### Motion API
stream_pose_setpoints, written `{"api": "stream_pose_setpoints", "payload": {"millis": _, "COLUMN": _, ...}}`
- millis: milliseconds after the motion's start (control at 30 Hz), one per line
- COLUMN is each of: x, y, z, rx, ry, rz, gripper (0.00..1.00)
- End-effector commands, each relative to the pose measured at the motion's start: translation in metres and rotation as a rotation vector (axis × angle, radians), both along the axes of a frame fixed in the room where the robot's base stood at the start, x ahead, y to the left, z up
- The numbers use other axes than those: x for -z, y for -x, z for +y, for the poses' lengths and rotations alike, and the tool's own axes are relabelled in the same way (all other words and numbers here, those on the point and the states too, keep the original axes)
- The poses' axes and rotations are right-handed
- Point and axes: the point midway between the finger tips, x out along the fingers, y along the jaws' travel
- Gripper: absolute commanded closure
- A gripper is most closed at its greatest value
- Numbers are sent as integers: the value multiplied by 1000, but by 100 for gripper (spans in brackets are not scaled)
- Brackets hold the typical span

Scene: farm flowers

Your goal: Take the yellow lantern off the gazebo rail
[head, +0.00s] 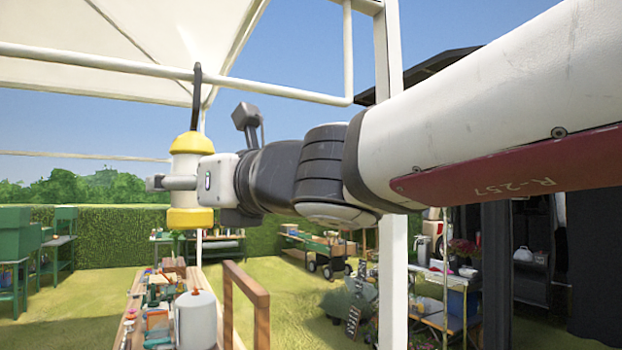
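The yellow lantern (191,143) hangs at the left of the head view, with a yellow cap, a pale middle and a yellow base. Its long dark hook (196,95) rises to the white gazebo rail (110,58), and its top is at the rail. My gripper (158,183) is level with the lantern's middle. One pale finger crosses in front of the lantern and ends just past its left side. The other finger is hidden, so whether the gripper is closed on the lantern does not show.
A white gazebo post (392,240) stands behind my arm. Below are a wooden bench (130,325) with tools, a white canister (196,320) and a brown wooden frame (262,300). Green shelves (12,250) stand far left.

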Motion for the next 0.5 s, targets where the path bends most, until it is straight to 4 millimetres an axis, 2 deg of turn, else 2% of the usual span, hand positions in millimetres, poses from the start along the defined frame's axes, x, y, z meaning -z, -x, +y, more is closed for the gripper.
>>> {"api": "stream_pose_setpoints", "payload": {"millis": 267, "x": 0, "y": -2, "z": 3, "rx": 0, "ry": -1, "rz": -1, "gripper": 31}}
{"api": "stream_pose_setpoints", "payload": {"millis": 500, "x": 0, "y": -2, "z": 3, "rx": 0, "ry": -1, "rz": -1, "gripper": 83}}
